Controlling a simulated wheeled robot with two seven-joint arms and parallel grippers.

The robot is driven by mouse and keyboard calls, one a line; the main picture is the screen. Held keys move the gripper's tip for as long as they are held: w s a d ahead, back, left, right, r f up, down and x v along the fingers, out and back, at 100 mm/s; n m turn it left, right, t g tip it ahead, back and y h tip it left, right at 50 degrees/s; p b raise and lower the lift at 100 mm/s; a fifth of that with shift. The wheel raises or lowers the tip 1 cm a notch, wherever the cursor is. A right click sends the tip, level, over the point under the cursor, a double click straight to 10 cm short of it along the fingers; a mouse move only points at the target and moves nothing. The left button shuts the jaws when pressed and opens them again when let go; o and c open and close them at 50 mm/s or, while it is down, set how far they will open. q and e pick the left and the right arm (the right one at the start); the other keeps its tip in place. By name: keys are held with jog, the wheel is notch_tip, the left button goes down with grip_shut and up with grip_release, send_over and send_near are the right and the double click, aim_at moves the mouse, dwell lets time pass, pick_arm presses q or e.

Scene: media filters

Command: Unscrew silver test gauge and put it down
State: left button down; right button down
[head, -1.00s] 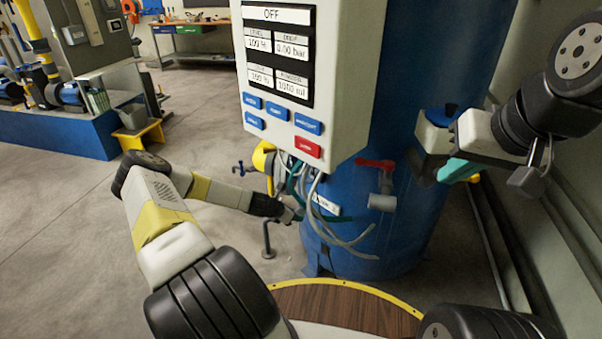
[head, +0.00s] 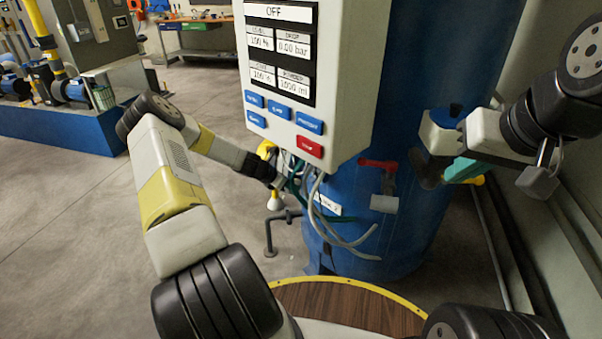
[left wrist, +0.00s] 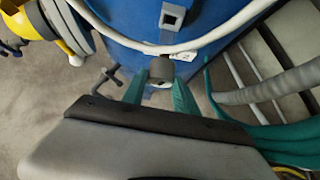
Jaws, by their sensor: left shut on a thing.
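My left gripper (left wrist: 160,92) has its teal fingers closed around a small grey round piece (left wrist: 160,70) in the left wrist view. It looks like the silver test gauge, but its face is mostly hidden. Behind it is the blue tank, which also shows in the head view (head: 440,90). In the head view my left gripper is partly hidden by hoses below the control box (head: 340,75). My right gripper (head: 455,172) is at the right, in front of the tank; its teal finger shows side-on, and its opening is unclear.
Loose grey and green hoses (head: 345,240) hang below the box near my left gripper. A red-handled valve (head: 380,165) sits on the tank. A floor pipe (head: 270,235) stands left of the tank. Open floor lies at the left.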

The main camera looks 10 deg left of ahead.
aim_at(301, 180)
pick_arm(q)
jog(key=shift+w+d, duration=0.8)
jog(key=shift+w, duration=0.25)
jog(key=shift+w+d, duration=0.75)
jog(key=shift+w, duration=0.3)
jog(key=shift+w+d, duration=0.1)
jog(key=shift+w, duration=0.05)
jog(key=shift+w+d, duration=0.2)
jog(key=shift+w, duration=0.1)
jog(key=shift+w, duration=0.1)
jog(key=shift+w+d, duration=0.45)
jog(key=shift+w, duration=0.05)
jog(key=c, duration=0.9)
grip_release()
jog(key=shift+o, duration=0.2)
